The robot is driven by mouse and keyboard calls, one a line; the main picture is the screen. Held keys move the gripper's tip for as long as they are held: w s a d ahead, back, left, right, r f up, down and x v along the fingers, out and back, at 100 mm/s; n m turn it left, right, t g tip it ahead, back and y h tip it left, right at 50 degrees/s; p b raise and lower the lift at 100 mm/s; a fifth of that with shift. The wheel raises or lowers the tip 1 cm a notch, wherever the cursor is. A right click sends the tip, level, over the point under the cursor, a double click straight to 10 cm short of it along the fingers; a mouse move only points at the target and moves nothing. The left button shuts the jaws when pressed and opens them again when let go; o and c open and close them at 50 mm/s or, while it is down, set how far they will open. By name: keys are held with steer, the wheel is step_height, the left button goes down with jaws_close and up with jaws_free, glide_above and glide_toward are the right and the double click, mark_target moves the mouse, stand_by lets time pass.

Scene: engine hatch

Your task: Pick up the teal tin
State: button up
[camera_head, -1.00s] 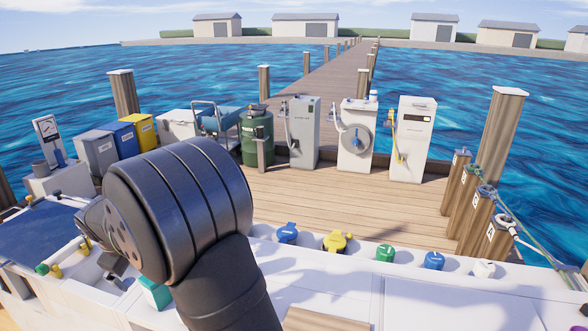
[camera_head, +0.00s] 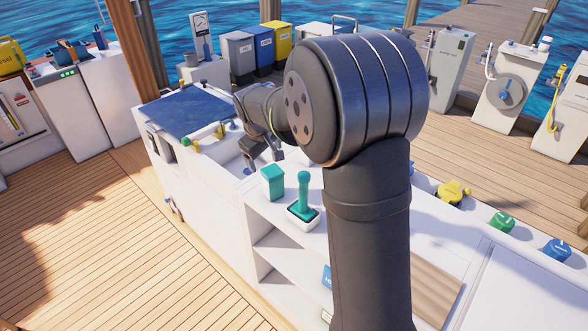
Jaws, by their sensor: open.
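The teal tin (camera_head: 272,185) is a small upright box on the white counter, left of my dark arm. Beside it on the right stands a teal handle or lever (camera_head: 303,190) on a white and teal base. My gripper (camera_head: 257,160) is open, small in view, behind and a little left of the tin, with its fingers pointing down. A gap seems to lie between gripper and tin, though depth is hard to judge. My arm hides part of the counter to the right.
A dark blue panel (camera_head: 187,112) and a white basin area with yellow and green fittings (camera_head: 203,136) lie left of the gripper. Open shelves (camera_head: 280,255) sit under the counter. Blue, green and yellow knobs (camera_head: 454,191) line the counter at right. Wooden deck (camera_head: 110,235) is clear at left.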

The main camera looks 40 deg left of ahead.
mark_target(272, 171)
steer(key=w+d+m+g+y, duration=0.1)
steer(key=w+m+g+y, duration=0.1)
steer(key=w+m, duration=0.15)
steer(key=shift+n, duration=0.45)
steer(key=x, duration=1)
steer(key=shift+w+a+f, duration=0.15)
steer(key=shift+a+f, duration=0.05)
steer(key=shift+f, duration=0.15)
steer(key=shift+w+x, duration=0.15)
steer(key=shift+x, duration=1.25)
steer(key=shift+w+x, duration=0.1)
steer(key=shift+x, duration=1.3)
steer(key=shift+d, duration=0.1)
steer(key=shift+c, duration=0.4)
steer(key=c, duration=1.2)
steer(key=shift+r, duration=0.1)
